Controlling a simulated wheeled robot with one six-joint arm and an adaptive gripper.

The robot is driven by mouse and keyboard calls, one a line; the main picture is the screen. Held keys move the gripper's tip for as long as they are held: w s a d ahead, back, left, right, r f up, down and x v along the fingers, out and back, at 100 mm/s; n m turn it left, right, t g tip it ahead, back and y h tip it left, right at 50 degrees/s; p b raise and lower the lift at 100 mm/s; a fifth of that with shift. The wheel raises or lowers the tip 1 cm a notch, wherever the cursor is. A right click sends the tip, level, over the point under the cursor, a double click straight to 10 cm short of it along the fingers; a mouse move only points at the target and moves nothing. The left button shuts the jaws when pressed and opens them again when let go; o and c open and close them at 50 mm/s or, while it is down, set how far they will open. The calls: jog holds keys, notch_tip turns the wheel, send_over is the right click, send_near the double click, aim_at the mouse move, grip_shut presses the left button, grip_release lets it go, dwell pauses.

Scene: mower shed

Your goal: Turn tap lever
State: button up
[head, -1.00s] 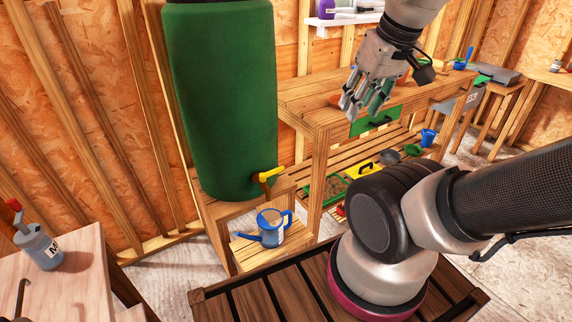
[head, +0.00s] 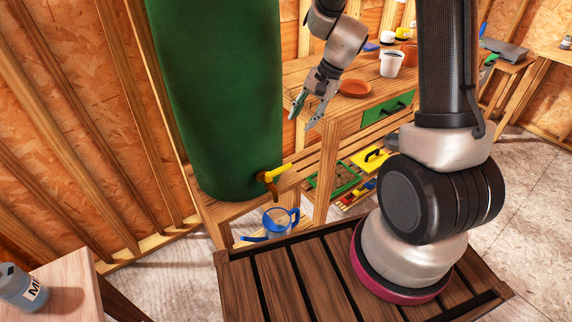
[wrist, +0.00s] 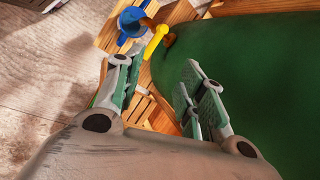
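The tap's yellow lever (head: 278,172) sticks out to the right from the brass-brown tap (head: 270,183) low on the green barrel (head: 218,90). In the wrist view the lever (wrist: 155,41) lies beyond the fingertips, near the top middle. My gripper (head: 308,112) is open and empty, with its fingers pointing down. It is right of the barrel, above and apart from the lever. The wrist view also shows a clear gap between the two fingers of my gripper (wrist: 160,92).
The workbench (head: 325,115) is behind and right of my gripper, with a white pot (head: 391,63) and an orange saucer (head: 354,88). A pale table (head: 65,285) is at lower left.

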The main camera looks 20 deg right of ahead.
aim_at(284, 167)
jog(key=w+a+f+m, duration=0.1)
jog(key=f, duration=0.5)
jog(key=w+a+f+m, duration=0.1)
jog(key=a+f, duration=0.1)
jog(key=f, duration=0.5)
jog(key=w+a+f+m, duration=0.1)
jog(key=f+m, duration=0.1)
jog(key=f, duration=0.5)
jog(key=shift+w+a+f+g, duration=0.1)
jog(key=shift+a+f+g, duration=0.1)
jog(key=shift+a+g, duration=0.15)
jog(key=shift+c, duration=0.2)
grip_shut()
